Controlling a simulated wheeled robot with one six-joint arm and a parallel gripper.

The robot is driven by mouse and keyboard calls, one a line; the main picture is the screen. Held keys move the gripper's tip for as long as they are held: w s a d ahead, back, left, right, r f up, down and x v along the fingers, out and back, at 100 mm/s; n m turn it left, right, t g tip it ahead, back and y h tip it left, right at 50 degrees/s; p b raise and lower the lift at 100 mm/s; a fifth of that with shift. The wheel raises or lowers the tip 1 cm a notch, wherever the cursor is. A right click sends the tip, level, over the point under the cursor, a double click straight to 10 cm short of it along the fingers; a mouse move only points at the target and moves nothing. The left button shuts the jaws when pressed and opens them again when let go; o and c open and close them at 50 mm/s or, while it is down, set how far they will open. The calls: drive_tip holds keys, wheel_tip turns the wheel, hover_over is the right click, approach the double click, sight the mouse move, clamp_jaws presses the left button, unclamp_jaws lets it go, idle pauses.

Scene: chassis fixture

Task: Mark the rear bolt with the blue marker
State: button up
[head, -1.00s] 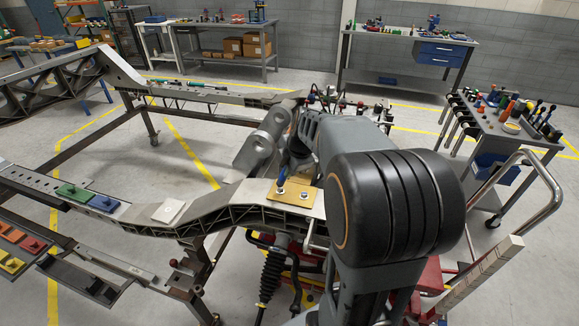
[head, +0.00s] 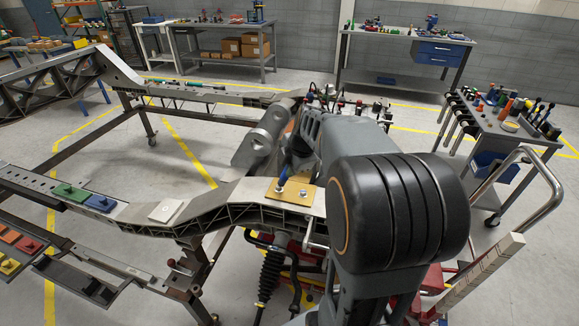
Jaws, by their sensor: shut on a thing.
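A brass-coloured plate (head: 291,194) lies on the grey chassis rail (head: 238,197), with a left bolt (head: 279,188) and a right bolt (head: 303,193) on it. I cannot tell for sure which of these is the rear bolt. My gripper (head: 291,163) is over the plate, partly hidden by my own arm. It is shut on the blue marker (head: 284,175), whose blue lower end points down just above the left bolt. The marker is slightly tilted. I cannot tell whether its tip touches the bolt, and no mark is discernible.
Green (head: 70,192) and blue blocks (head: 100,203) and a pale plate (head: 166,211) sit on the rail to the left. A tool cart (head: 508,124) is at right. Floor inside the frame is clear.

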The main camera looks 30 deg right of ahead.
drive_tip(key=shift+w+a+f, duration=0.15)
drive_tip(key=shift+w+a, duration=0.1)
drive_tip(key=shift+a, duration=0.05)
idle(1.0)
drive_tip(key=shift+r+p, duration=1.4)
drive_tip(key=shift+r, duration=1.7)
